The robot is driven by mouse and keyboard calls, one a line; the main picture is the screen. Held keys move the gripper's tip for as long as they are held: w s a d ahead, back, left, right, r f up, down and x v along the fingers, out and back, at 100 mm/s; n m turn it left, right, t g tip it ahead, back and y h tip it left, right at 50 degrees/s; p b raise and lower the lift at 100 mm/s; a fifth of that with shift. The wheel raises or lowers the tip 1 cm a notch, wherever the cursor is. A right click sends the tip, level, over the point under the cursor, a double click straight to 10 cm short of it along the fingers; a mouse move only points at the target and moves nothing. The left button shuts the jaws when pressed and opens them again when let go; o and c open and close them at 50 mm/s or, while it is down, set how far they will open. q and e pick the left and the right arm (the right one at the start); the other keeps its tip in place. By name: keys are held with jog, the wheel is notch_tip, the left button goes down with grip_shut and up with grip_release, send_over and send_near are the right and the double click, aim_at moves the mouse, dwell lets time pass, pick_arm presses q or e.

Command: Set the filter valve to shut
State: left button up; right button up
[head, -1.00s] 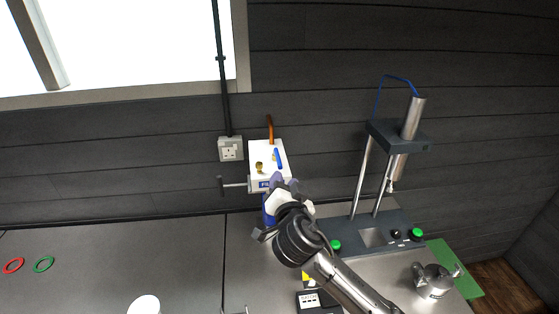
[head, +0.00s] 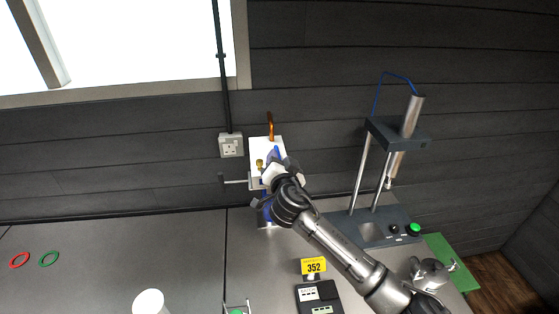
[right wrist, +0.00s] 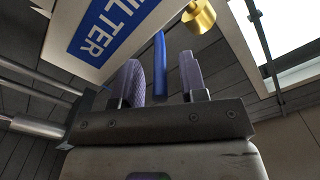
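The filter valve is a white box (head: 258,147) on a stand near the back wall, with a blue lever (head: 278,152) on its face. In the right wrist view the box shows its blue FILTER label (right wrist: 108,28), and the blue lever (right wrist: 160,66) points down between the fingers. My right gripper (head: 274,160) is in front of the box and partly hides it. In the right wrist view my right gripper (right wrist: 162,84) is open, one finger on each side of the lever, with visible gaps. My left gripper is out of view.
A brass fitting (right wrist: 198,16) is close to the right finger. A grey press stand (head: 368,228) is on the right. A yellow 352 sign (head: 313,266), a white cup (head: 150,302) and red (head: 19,260) and green (head: 48,258) rings are on the bench. The bench's left side is mostly clear.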

grip_shut()
dwell(0.3)
dwell(0.4)
